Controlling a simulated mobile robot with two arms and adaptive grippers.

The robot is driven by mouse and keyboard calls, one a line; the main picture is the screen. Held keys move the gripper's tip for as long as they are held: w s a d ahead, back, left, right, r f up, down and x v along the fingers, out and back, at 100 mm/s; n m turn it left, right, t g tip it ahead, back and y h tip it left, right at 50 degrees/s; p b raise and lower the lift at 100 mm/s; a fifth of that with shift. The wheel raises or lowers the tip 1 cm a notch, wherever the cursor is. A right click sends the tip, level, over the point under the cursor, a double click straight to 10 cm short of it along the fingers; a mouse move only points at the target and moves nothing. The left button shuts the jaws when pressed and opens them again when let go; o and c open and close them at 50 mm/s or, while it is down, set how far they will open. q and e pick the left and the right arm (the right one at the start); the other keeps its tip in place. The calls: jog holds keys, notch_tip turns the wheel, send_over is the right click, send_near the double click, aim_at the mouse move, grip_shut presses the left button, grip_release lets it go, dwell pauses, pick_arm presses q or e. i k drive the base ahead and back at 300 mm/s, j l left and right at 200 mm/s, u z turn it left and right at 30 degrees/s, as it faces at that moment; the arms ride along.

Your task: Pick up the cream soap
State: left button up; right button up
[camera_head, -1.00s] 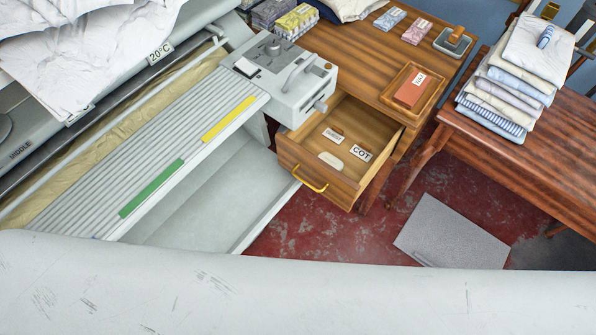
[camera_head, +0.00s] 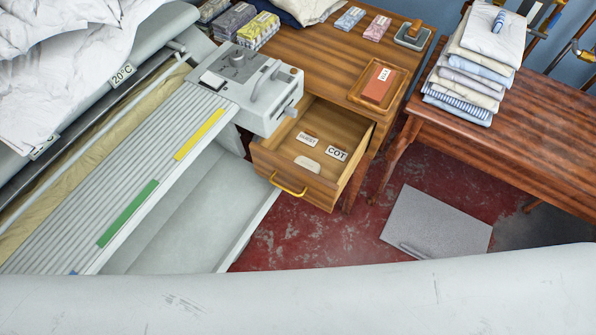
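A small pale cream piece with rounded ends, which looks like the cream soap (camera_head: 307,164), lies flat in the open wooden drawer (camera_head: 325,188). It is near the drawer's front, below a small white label (camera_head: 307,138) and left of a label reading COT (camera_head: 336,154). Nothing covers it. Neither of my grippers is in view.
The drawer with its yellow handle (camera_head: 288,186) sticks out from a wooden table (camera_head: 325,60). A grey control box (camera_head: 250,85) of the ironer stands close on its left. A tray (camera_head: 366,98) holds a reddish block. Folded linen (camera_head: 470,65) stands right. Red floor is open in front.

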aim_at(309, 164)
jog(key=l+u, duration=0.4)
jog(key=l, duration=0.15)
jog(key=l+u, duration=0.4)
jog(key=l, duration=0.2)
jog(key=l+u, duration=0.4)
jog(key=l, duration=0.2)
jog(key=k+j, duration=0.05)
